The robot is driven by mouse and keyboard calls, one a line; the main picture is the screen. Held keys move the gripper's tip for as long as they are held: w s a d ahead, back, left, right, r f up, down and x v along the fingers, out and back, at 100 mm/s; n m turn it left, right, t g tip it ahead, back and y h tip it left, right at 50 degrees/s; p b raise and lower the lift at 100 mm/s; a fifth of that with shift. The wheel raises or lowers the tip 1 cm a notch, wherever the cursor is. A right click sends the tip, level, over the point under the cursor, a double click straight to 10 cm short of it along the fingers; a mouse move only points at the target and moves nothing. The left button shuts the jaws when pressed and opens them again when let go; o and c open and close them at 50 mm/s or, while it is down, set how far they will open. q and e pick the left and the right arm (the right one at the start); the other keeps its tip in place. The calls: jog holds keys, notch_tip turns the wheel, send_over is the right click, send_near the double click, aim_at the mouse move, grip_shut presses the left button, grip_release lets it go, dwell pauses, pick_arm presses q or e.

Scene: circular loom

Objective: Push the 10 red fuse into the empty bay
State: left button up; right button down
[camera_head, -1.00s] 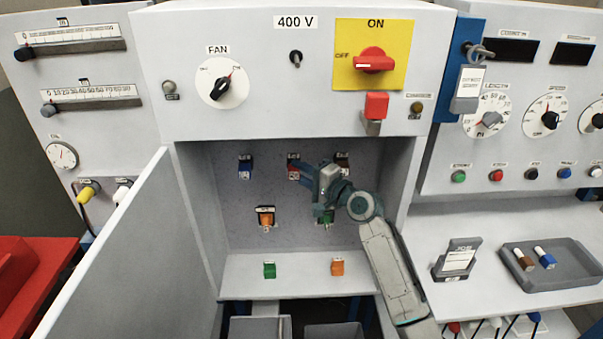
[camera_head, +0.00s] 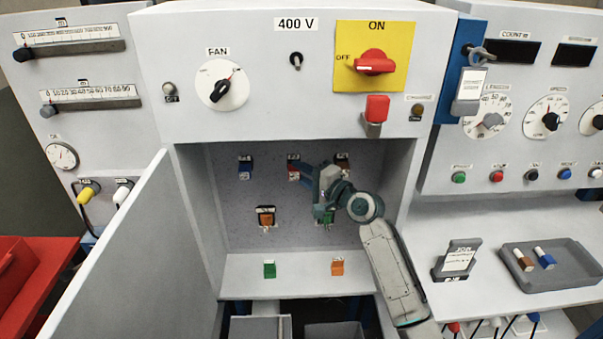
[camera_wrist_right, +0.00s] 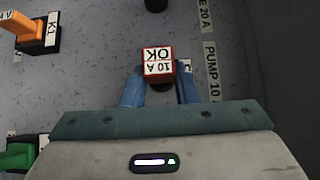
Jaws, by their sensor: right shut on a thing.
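The red fuse (camera_wrist_right: 158,65), labelled "10 A OK", sits between the two blue fingertips of my right gripper (camera_wrist_right: 159,84) in the right wrist view. The gripper is shut on it. In the head view the red fuse (camera_head: 293,172) is at the upper middle of the cabinet's back panel, and my right gripper (camera_head: 310,176) reaches it from the right. The fingers and the fuse's label end hide its base, so I cannot tell how deep it sits in its bay. My left gripper is not in view.
Other fuses are on the back panel: blue (camera_head: 245,170), orange (camera_head: 266,217) and green (camera_head: 320,213). Green (camera_head: 269,269) and orange (camera_head: 337,268) ones stand on the ledge. The open door (camera_head: 120,245) is on the left. A grey tray (camera_head: 580,277) is at right.

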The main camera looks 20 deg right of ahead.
jog(key=shift+r, duration=0.2)
dwell(0.5)
jog(key=shift+w+d, duration=0.1)
dwell(0.5)
jog(key=c, duration=1.1)
grip_release()
jog(key=shift+o, duration=0.2)
jog(key=shift+w+d+f, duration=0.1)
jog(key=shift+w+f, duration=0.25)
jog(key=b+v, duration=0.3)
jog(key=v, duration=0.7)
jog(key=shift+s+d, duration=0.15)
jog(key=shift+s, duration=0.25)
